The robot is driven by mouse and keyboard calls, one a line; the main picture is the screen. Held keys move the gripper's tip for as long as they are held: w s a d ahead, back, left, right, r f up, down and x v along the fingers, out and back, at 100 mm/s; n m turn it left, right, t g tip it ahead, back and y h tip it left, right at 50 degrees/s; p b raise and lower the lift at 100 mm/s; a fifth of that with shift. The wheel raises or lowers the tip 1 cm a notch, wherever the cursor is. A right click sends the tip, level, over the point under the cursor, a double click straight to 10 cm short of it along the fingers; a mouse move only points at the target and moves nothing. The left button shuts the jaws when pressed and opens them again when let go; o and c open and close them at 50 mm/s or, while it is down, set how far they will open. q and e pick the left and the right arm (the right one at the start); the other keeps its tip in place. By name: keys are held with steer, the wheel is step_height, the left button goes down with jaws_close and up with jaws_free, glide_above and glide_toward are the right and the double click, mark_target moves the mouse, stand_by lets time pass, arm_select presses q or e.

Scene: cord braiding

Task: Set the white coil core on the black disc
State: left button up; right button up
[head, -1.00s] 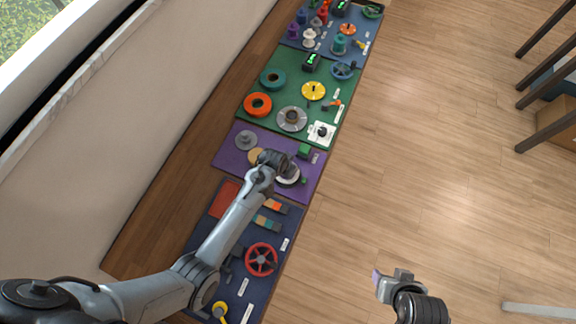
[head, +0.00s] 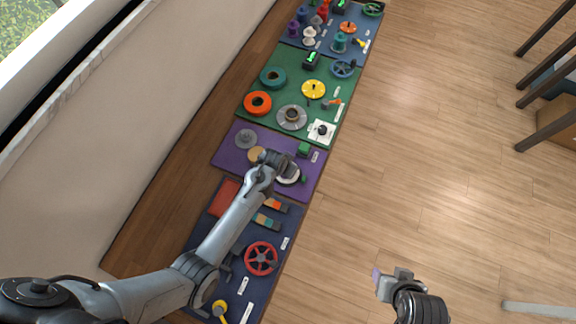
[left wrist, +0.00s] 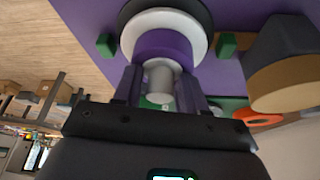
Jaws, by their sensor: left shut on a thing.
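The white coil core (left wrist: 131,36) is a wide white flange with a purple round section and a pale post. In the left wrist view it lies over the black disc (left wrist: 207,14), whose dark rim shows around the flange. I cannot tell whether they touch. My left gripper (left wrist: 160,88) is shut on the core's post, with one purple finger on each side. In the head view the white flange (head: 289,180) shows on the purple mat, partly hidden under my left gripper (head: 284,163). My right gripper (head: 378,280) is over the floor, far from the mats; its jaw gap is unclear.
A green mat with rings and wheels lies beyond, and a blue mat with a red wheel (head: 261,259) lies nearer.

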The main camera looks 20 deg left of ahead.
arm_select(q)
steer(key=shift+f, duration=0.35)
steer(key=o, duration=1.1)
steer(key=shift+r, duration=0.1)
step_height(320, 180, up, 4)
steer(key=p, duration=0.3)
steer(key=shift+f+p, duration=0.25)
steer(key=shift+p, duration=0.15)
step_height(320, 180, up, 4)
steer(key=p, duration=0.4)
steer(key=shift+r+p, duration=0.15)
steer(key=shift+p, duration=0.25)
